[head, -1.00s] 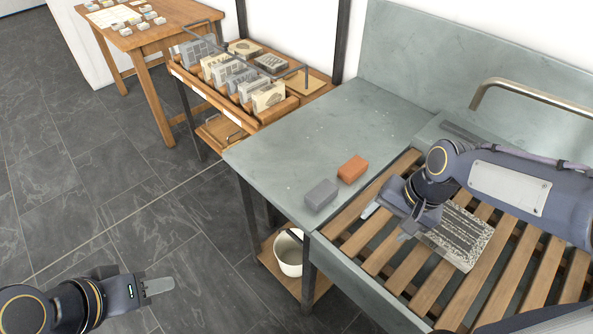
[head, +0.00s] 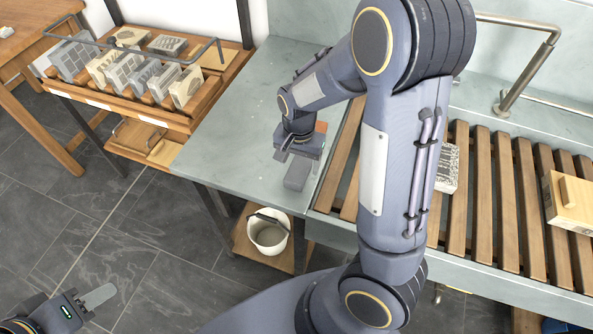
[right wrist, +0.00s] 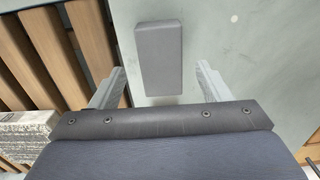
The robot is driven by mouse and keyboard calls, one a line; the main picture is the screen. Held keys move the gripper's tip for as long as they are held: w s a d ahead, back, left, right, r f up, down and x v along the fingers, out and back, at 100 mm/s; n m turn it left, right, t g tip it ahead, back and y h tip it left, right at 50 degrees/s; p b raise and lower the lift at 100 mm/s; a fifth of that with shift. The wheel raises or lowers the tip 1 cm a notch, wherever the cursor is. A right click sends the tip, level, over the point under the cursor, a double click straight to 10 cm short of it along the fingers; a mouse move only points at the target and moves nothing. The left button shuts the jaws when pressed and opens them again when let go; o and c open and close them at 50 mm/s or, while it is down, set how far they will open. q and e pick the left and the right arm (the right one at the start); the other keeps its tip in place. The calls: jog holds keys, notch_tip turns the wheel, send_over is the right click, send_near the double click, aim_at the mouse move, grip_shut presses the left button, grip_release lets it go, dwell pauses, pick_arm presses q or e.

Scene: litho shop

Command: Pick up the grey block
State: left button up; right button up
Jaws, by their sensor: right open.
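The grey block (head: 297,175) lies on the grey-green bench top near its front edge, partly covered by my right gripper (head: 298,158). In the right wrist view the grey block (right wrist: 159,55) lies lengthwise between the two fingers of my right gripper (right wrist: 160,68), with a gap on each side. The gripper is open, holds nothing, and is above or close to the block; the exact height is unclear. My left gripper (head: 97,297) is at the lower left over the floor, away from the bench; whether its fingers are apart does not show.
A reddish block (head: 321,127) shows barely behind my right gripper. A white bucket (head: 268,236) stands on the shelf below.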

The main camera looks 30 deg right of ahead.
aim_at(298, 168)
notch_tip(298, 168, down, 4)
jog(key=shift+r, duration=0.15)
jog(key=c, duration=1.1)
jog(key=shift+r, duration=0.1)
jog(key=shift+c, duration=0.8)
jog(key=shift+w+r, duration=0.1)
